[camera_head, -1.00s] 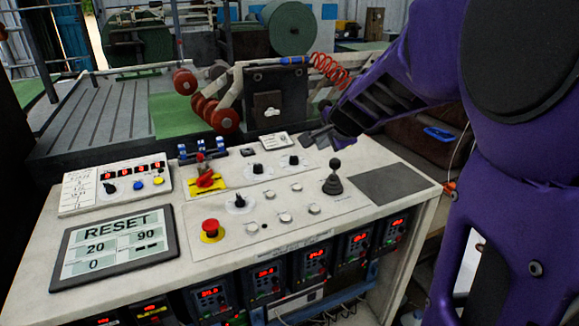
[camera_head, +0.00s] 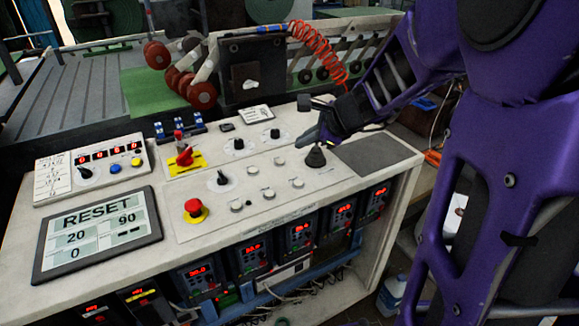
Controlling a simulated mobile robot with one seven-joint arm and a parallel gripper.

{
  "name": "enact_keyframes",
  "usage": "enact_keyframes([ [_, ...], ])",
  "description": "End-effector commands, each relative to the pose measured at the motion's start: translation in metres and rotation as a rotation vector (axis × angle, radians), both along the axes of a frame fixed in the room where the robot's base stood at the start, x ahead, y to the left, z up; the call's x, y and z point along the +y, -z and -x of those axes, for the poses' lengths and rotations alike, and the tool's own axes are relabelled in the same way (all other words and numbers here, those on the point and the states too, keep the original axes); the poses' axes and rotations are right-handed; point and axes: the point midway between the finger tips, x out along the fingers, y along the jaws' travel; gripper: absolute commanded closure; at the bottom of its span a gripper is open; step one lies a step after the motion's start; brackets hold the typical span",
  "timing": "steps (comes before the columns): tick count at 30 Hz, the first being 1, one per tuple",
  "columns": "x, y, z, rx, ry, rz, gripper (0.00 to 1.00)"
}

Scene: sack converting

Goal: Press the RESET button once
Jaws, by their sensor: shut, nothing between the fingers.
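A tilted screen (camera_head: 97,232) at the left of the white control desk shows the word RESET with 20, 90 and 0. A red mushroom button (camera_head: 194,207) on a yellow base sits right of it. Several small pale buttons (camera_head: 267,193) lie on the middle panel; their labels are too small to read. A box at the left has a blue button (camera_head: 116,168) and a yellow button (camera_head: 136,162). I cannot tell which button is RESET. My gripper (camera_head: 306,143) is shut and empty, over the right of the panel, hiding the top of a black joystick (camera_head: 316,157).
A red switch (camera_head: 184,156) on a yellow plate and black knobs (camera_head: 238,144) stand up from the desk. A dark pad (camera_head: 377,156) lies at its right end. Rollers (camera_head: 157,54) and a coiled red hose (camera_head: 320,50) are behind. Lit drive units (camera_head: 252,250) sit below the desk top.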

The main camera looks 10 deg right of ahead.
Motion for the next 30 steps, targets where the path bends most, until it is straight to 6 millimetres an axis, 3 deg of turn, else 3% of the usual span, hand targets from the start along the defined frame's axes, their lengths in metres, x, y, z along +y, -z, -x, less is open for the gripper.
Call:
enact_keyframes([
  [8,0.000,0.019,0.000,0.000,0.001,0.001,1.00],
  [21,0.000,0.080,0.000,0.000,0.000,0.001,1.00],
  [30,0.000,0.088,0.000,-0.001,0.000,0.001,1.00],
])
